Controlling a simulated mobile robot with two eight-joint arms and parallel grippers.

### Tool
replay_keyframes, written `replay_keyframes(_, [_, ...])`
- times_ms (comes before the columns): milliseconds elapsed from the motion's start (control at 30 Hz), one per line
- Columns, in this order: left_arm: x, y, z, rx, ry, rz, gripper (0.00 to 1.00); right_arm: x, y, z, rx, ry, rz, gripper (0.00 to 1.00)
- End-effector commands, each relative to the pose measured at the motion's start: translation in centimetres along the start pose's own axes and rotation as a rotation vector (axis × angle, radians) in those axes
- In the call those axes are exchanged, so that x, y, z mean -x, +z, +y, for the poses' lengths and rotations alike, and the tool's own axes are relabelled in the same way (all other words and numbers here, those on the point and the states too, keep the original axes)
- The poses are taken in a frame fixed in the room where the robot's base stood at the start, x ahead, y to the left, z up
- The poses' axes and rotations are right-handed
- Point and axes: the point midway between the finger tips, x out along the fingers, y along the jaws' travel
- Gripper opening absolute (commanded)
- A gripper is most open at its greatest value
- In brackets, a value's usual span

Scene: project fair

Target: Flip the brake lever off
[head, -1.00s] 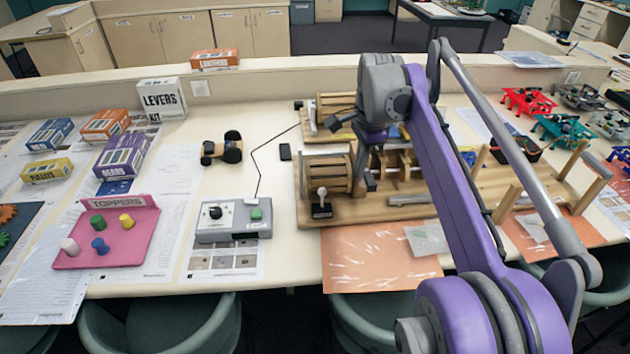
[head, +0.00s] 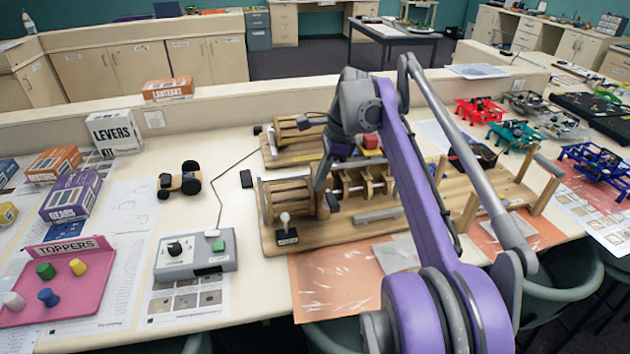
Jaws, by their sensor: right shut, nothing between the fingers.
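A small lever with a pale knob (head: 284,217) stands roughly upright on a black base at the front left of the wooden machine (head: 375,226); I take it to be the brake lever. Which setting it is in is too small to tell. My right gripper (head: 321,189) is shut and empty. It points down over the machine, just right of the slatted wooden drum (head: 284,198) and up and right of the lever in the picture, apart from it. My right arm hides part of the machine behind it. My left gripper is not in view.
A grey control box (head: 195,262) with a black knob and green button stands left of the machine, its cable running behind. A wooden cart (head: 180,182), a pink toppers board (head: 85,285) and kit boxes lie further left. Coloured drones (head: 480,111) stand at the right.

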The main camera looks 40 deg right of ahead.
Motion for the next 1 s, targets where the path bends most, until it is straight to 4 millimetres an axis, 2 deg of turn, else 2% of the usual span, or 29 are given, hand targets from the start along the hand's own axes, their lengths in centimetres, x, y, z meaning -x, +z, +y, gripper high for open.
replay_keyframes(100, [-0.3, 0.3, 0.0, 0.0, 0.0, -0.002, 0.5, -2.9, 0.0, 0.1, 0.003, 0.002, 0.0, 0.0])
replay_keyframes(333, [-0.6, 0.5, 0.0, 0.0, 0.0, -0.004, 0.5, -7.6, 0.0, 0.1, 0.003, 0.001, 0.0, 0.0])
replay_keyframes(400, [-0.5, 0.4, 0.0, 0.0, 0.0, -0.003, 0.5, -8.3, 1.1, 0.0, 0.006, 0.001, -0.001, 0.0])
replay_keyframes(600, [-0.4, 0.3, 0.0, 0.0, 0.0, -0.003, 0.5, -9.7, 2.6, 0.0, 0.003, 0.001, 0.0, 0.0])
replay_keyframes(1000, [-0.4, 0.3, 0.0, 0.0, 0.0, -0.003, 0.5, -10.0, 2.9, 0.0, 0.001, 0.001, 0.0, 0.0])
